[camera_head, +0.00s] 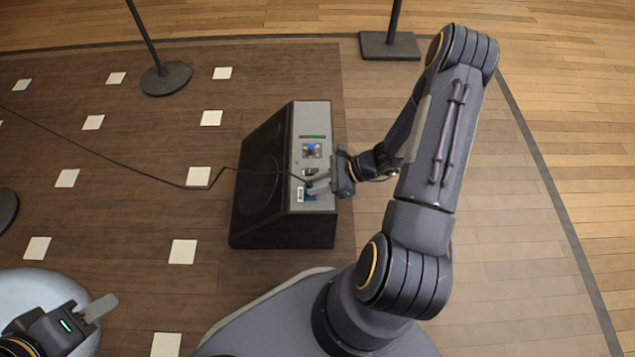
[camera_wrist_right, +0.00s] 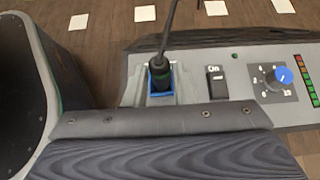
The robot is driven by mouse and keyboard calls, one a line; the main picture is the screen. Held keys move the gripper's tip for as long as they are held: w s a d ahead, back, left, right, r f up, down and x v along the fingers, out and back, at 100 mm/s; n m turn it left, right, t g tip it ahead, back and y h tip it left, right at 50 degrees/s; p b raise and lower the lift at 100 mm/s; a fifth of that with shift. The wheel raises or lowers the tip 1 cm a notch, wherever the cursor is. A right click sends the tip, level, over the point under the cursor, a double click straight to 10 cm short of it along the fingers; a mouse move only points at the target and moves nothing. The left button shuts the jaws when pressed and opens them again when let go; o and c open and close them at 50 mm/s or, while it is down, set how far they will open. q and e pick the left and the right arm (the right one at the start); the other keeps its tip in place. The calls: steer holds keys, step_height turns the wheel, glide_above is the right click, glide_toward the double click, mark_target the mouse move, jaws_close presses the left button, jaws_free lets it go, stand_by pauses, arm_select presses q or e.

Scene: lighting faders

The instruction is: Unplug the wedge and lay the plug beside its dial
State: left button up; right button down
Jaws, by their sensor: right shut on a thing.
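The wedge (camera_head: 265,180) is a black floor speaker with a grey control panel. The dial (camera_head: 312,150) is on the panel; in the right wrist view its knob (camera_wrist_right: 275,78) has a blue pointer. The plug (camera_wrist_right: 160,72) is black with a cable leaving its top. It is upright at the blue socket (camera_wrist_right: 160,90); I cannot tell whether it is fully seated. My right gripper (camera_head: 316,186) is shut on the plug, low on the panel. My left gripper (camera_head: 98,308) is away at lower left, its jaw opening unclear.
The cable (camera_head: 110,160) runs left across the floor. A switch (camera_wrist_right: 217,83) marked On lies between socket and dial, and a coloured level meter (camera_wrist_right: 308,80) lies beyond the dial. Stand bases (camera_head: 166,78) (camera_head: 390,45) are behind the wedge.

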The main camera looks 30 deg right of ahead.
steer(key=shift+r, duration=0.15)
step_height(320, 180, up, 4)
steer(key=p, duration=0.3)
steer(key=shift+r, duration=0.2)
stand_by(0.4)
